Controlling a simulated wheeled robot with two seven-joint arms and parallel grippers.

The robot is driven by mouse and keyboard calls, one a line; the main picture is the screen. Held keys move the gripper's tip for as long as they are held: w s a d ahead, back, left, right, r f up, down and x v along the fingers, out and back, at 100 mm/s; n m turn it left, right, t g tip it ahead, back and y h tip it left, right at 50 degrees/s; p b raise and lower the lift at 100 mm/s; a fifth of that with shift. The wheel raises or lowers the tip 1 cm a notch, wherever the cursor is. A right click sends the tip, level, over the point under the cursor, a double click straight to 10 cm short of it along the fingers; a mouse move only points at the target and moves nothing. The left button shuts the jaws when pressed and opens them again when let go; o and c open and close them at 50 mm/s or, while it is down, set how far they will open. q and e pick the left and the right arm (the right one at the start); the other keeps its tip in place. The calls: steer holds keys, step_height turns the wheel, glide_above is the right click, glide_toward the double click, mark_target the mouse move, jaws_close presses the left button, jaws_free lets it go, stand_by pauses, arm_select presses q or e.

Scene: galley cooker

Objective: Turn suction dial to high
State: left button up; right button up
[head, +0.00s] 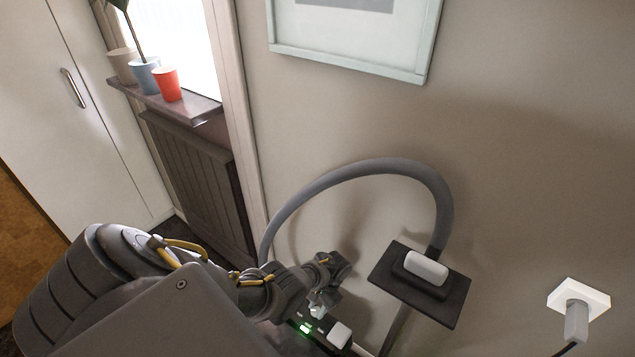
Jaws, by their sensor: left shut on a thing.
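A dark panel (316,333) with a lit green light (304,329) shows at the bottom centre, partly hidden by my left arm. A small pale dial (318,311) stands on the panel at my left gripper's tips. My left gripper (322,296) reaches down to it from the left and is shut on it. Which setting the dial points to is too small to tell. A white block (339,335) sits on the panel just right of the dial. My right gripper is not in view.
A grey hose (375,167) arches along the wall to a dark plate (440,307) with a white block, right of my gripper. A white wall socket (594,296) holds a plug. Plant pots and a red cup (167,85) stand on the windowsill, above a dark radiator (200,175).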

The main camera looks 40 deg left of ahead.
arm_select(q)
steer(key=shift+w+a+r, duration=0.15)
steer(key=shift+w, duration=0.15)
steer(key=o, duration=0.7)
steer(key=shift+c, duration=0.2)
steer(key=o, duration=0.3)
steer(key=shift+s, duration=0.1)
steer(key=p+v, duration=0.2)
steer(key=v, duration=0.5)
steer(key=shift+p, duration=0.3)
steer(key=shift+r, duration=0.1)
